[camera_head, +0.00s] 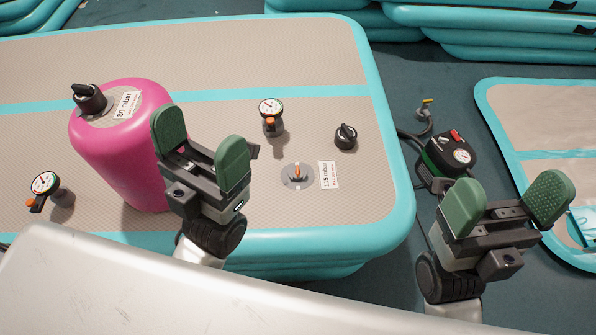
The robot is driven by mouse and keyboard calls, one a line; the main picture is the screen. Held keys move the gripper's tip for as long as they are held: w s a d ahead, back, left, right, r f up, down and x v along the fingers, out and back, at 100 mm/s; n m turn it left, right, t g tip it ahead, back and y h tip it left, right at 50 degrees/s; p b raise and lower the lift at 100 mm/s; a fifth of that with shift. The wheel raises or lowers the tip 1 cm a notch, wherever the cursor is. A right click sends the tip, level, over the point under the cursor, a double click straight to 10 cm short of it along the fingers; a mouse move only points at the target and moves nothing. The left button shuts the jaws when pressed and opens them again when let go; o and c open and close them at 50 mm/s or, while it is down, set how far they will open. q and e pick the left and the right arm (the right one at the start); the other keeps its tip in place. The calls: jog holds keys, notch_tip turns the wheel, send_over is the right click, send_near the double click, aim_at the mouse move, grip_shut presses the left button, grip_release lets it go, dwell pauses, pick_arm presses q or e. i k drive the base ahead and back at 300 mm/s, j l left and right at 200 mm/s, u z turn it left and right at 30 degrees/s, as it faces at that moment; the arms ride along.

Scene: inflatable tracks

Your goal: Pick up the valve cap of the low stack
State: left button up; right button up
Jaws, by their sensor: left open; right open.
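A beige and teal inflatable track stack (330,60) fills the middle of the head view. A black valve cap (346,136) sits on its top near the right end. A grey open valve (298,174) with an orange centre is just left of and nearer than the cap, beside a label reading 115 mbar (328,175). Another black cap (88,98) is on top of a pink inflatable cylinder (115,155) standing on the track. My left gripper (201,148) is open and empty, right of the cylinder. My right gripper (506,204) is open and empty, right of the stack.
Two pressure gauges (270,112) (44,186) stand on the track. A black pump (448,152) with a hose is on the floor right of the stack. A flat mat (540,110) lies at the right. More teal stacks (490,20) are behind. A pale surface (150,285) crosses the foreground.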

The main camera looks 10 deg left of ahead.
aim_at(345, 136)
jog(key=u, duration=1.2)
jog(key=k+l+u, duration=0.2)
jog(key=l, duration=0.15)
jog(key=k+l+u, duration=0.15)
jog(key=l, duration=0.2)
